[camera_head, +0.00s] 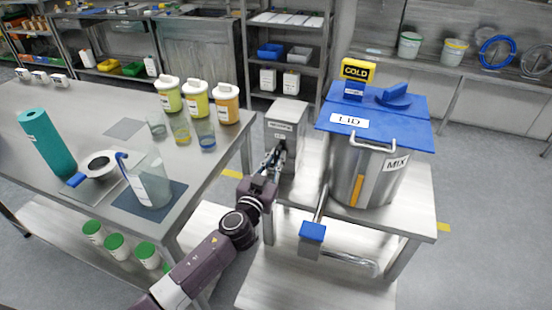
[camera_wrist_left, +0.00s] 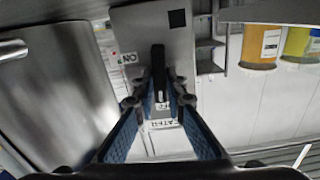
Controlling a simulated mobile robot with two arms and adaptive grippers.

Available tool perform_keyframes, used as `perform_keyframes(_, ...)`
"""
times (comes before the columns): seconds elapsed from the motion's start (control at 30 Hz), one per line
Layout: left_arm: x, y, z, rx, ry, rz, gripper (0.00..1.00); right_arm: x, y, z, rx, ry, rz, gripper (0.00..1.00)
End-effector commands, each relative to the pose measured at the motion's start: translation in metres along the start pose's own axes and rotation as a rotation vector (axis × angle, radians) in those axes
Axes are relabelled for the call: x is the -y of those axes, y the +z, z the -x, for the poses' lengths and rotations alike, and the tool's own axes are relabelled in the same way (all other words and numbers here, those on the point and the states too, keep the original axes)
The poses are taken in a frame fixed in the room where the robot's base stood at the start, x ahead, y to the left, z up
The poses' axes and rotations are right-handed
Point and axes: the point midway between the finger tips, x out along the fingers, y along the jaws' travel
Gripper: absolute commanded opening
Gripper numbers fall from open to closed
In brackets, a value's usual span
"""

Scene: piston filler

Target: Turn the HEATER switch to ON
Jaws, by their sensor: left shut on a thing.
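The grey heater box (camera_head: 287,112) stands on the steel stand beside the mixing pot (camera_head: 362,180), with a label on its face. My left gripper (camera_head: 276,163) is at the front of this box. In the left wrist view the black switch lever (camera_wrist_left: 158,62) stands between the two blue-padded fingers of the gripper (camera_wrist_left: 160,98), which are shut on it. An ON label (camera_wrist_left: 128,58) is left of the lever. Another small label, partly hidden by the fingers, is below it, and the heater label (camera_wrist_left: 166,124) is further down. My right gripper is not in view.
A blue-ended handle (camera_head: 312,232) sticks out below the pot. The left table (camera_head: 60,105) holds a pitcher (camera_head: 150,180), jars and a teal roll. Floor is free between table and stand.

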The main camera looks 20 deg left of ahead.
Motion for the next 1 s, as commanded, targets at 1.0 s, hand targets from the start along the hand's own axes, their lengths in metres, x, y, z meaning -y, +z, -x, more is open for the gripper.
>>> perform_keyframes(1.0, -0.0059, 0.0040, 0.0003, 0.002, 0.001, -0.929, 0.00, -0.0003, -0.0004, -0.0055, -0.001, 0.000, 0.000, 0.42)
